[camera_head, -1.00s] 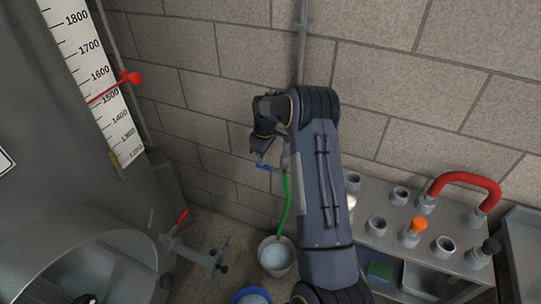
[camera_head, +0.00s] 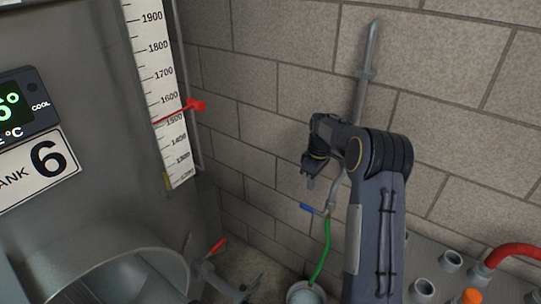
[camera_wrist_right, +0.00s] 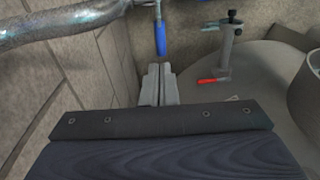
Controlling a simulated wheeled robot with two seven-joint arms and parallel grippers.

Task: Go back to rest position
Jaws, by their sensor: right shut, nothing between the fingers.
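My right gripper (camera_head: 311,184) hangs beside the brick wall, at the end of my dark arm. Its fingers point down, just above a blue tap handle (camera_head: 312,209) in the head view. In the right wrist view, the two grey fingers of my right gripper (camera_wrist_right: 160,82) are together with nothing between them. The blue handle (camera_wrist_right: 160,38) shows beyond their tips there; whether they touch it is unclear, but a gap seems to show. My left gripper is in neither view.
A green hose (camera_head: 322,255) runs from the tap into a bucket (camera_head: 304,293). A grey pipe (camera_head: 366,75) climbs the wall. A steel tank (camera_head: 90,190) with a level scale (camera_head: 158,100) stands left. A red pipe bend (camera_head: 515,251) and fittings sit lower right.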

